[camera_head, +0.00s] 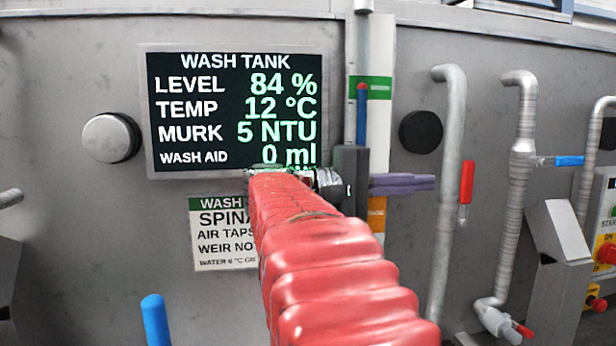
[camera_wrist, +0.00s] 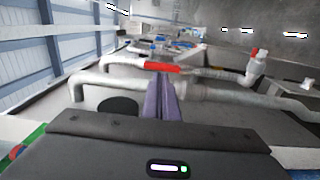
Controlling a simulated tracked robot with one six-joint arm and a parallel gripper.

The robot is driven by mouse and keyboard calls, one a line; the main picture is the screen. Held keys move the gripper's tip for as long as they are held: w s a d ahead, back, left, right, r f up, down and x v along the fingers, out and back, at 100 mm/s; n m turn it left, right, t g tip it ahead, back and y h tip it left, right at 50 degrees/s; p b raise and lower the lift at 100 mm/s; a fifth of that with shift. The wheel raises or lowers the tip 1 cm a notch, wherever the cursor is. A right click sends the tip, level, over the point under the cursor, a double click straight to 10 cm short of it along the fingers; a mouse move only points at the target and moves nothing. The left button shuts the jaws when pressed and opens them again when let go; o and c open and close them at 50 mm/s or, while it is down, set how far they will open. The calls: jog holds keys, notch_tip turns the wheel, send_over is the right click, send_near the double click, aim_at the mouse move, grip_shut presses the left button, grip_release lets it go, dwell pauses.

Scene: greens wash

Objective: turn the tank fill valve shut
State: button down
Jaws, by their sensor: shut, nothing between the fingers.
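No label in view names the tank fill valve. One valve lever is red (camera_head: 467,182), hanging upright beside a grey pipe (camera_head: 453,150) that hooks over at the top. Another lever is blue (camera_head: 569,161) and lies level, pointing right from the second pipe (camera_head: 524,130). My red-sleeved arm hides part of the wall.
The wash tank display (camera_head: 235,110) reads level 84 %, 12 °C, 5 NTU, wash aid 0 ml. A partly hidden sign (camera_head: 222,235) is below it. A low white fitting with a red handle (camera_head: 522,329) and a slanted grey box (camera_head: 560,265) stand at the right.

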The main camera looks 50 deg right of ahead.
aim_at(463, 180)
jog(key=shift+x, duration=3)
